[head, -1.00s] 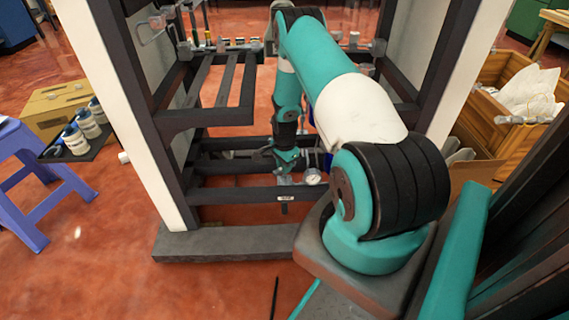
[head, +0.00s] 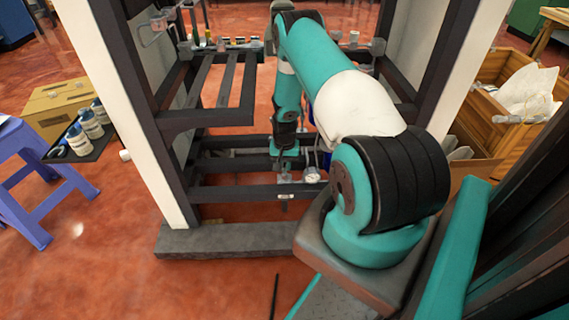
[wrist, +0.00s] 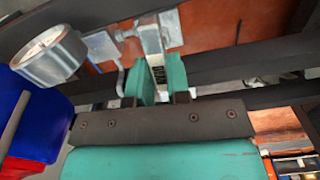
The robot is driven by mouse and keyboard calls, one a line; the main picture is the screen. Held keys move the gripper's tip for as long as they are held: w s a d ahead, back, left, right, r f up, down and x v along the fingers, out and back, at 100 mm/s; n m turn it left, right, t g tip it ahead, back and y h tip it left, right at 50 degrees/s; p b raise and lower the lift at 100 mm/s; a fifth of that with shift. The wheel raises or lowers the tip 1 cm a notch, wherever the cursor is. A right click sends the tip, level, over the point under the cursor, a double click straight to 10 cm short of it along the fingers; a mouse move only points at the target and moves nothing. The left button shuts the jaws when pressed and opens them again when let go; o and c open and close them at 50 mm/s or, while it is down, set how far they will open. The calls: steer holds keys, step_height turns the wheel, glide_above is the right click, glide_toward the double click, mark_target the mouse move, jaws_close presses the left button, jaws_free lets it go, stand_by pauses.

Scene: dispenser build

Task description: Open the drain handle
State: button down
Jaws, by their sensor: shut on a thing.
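A grey metal handle (wrist: 152,42), apparently the drain handle, stands between the fingers of my gripper in the wrist view. My gripper (wrist: 158,75) has two teal fingers closed on the handle from both sides. In the head view my gripper (head: 285,162) is low in the dark frame, just above the front lower beam. The handle is too small there to make out apart from the grey fittings. How far it has turned cannot be told.
A round pressure gauge (wrist: 50,57) is close on the left of my gripper; it also shows in the head view (head: 312,175). A blue and red object (wrist: 30,125) is below it. Dark frame beams (head: 240,193) surround the gripper.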

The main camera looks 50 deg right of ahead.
mark_target(284, 165)
steer(key=shift+n, duration=0.7)
steer(key=c, duration=1.1)
jaws_free()
step_height(284, 165, up, 18)
steer(key=p, duration=0.4)
steer(key=shift+f, duration=0.25)
